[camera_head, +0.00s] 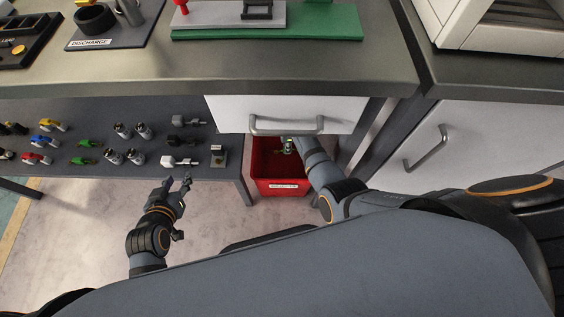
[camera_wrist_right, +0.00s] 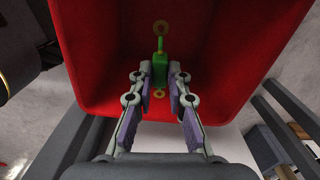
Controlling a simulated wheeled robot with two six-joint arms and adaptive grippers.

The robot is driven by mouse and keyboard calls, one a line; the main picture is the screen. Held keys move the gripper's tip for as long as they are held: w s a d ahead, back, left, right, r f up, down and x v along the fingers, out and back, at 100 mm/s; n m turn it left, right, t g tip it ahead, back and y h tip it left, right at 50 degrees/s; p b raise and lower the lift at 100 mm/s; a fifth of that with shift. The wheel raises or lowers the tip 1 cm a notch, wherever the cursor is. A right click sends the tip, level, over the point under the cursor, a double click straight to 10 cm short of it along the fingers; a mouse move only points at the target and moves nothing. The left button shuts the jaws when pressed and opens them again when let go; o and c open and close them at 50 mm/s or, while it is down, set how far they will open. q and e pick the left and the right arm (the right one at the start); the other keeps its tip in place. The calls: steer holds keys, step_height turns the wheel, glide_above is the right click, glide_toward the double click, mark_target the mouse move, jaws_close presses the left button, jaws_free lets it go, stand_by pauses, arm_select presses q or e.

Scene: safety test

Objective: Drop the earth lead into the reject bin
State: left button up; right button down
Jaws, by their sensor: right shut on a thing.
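The red reject bin (camera_head: 262,168) stands on the floor under the bench, below the white drawer. It fills much of the right wrist view (camera_wrist_right: 95,55). The green earth lead (camera_wrist_right: 160,68), with brass-coloured ring ends, is between the fingers of my right gripper (camera_wrist_right: 161,78). That gripper is shut on it, above the bin's open inside. In the head view, my right gripper (camera_head: 288,146) is small and partly hidden by my arm. My left gripper (camera_head: 178,186) is open and empty, left of the bin and in front of the lower shelf.
The grey lower shelf (camera_head: 70,115) holds several plugs, clamps and sockets in yellow, red, blue, green and grey. The white drawer (camera_head: 350,108) with its handle (camera_head: 287,127) overhangs the back of the bin. Bench legs stand near the bin. Floor at the lower left is clear.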

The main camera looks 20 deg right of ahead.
steer(key=c, duration=1.2)
jaws_free()
step_height(320, 180, up, 8)
steer(key=shift+f, duration=0.25)
steer(key=shift+a, duration=0.1)
